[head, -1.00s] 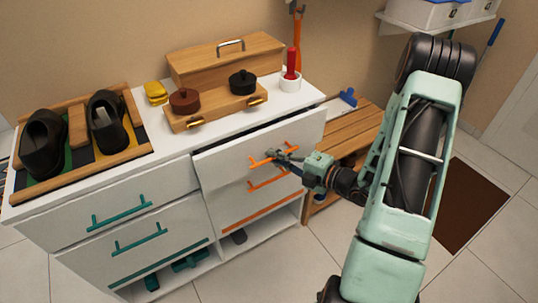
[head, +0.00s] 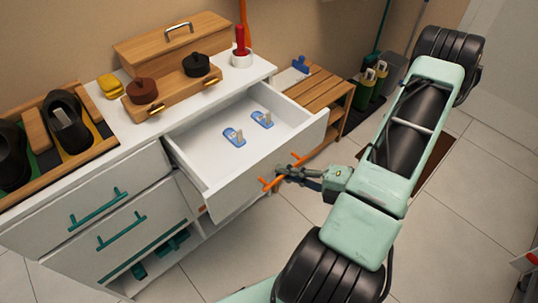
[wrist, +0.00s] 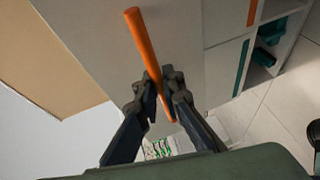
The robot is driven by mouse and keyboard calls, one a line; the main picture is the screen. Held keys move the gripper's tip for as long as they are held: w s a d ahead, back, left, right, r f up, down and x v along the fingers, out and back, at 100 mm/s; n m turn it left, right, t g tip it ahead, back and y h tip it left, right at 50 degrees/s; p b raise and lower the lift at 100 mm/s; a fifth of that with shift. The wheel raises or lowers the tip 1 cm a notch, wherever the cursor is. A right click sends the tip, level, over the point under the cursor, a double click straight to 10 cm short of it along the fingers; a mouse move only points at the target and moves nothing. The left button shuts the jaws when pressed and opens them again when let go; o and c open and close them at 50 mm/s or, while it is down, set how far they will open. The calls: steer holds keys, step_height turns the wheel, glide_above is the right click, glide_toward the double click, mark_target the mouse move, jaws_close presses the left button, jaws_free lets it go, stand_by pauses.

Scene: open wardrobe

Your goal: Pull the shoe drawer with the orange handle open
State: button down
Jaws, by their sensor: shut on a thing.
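The drawer (head: 228,201) with the orange handle (head: 268,184) is the top right one of the white cabinet. It stands well out from the cabinet, and its inside shows. Two small blue-and-grey items (head: 234,138) lie in it. My gripper (head: 282,174) is shut on the orange handle at the drawer's front. In the wrist view the orange handle (wrist: 143,45) runs between the two fingers of my gripper (wrist: 166,90). The drawer front below the handle is partly hidden by my gripper in the head view.
A slatted wooden bench (head: 318,88) stands just beyond the drawer. Tiled floor (head: 440,215) is free to the right.

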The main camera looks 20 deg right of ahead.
steer(key=shift+s+d, duration=0.3)
steer(key=shift+s, duration=0.55)
steer(key=shift+s+d, duration=0.25)
steer(key=shift+s, duration=0.65)
steer(key=shift+s+d, duration=0.3)
steer(key=shift+s, duration=0.55)
steer(key=c, duration=2)
jaws_free()
steer(key=shift+c, duration=0.2)
steer(key=v, duration=1.2)
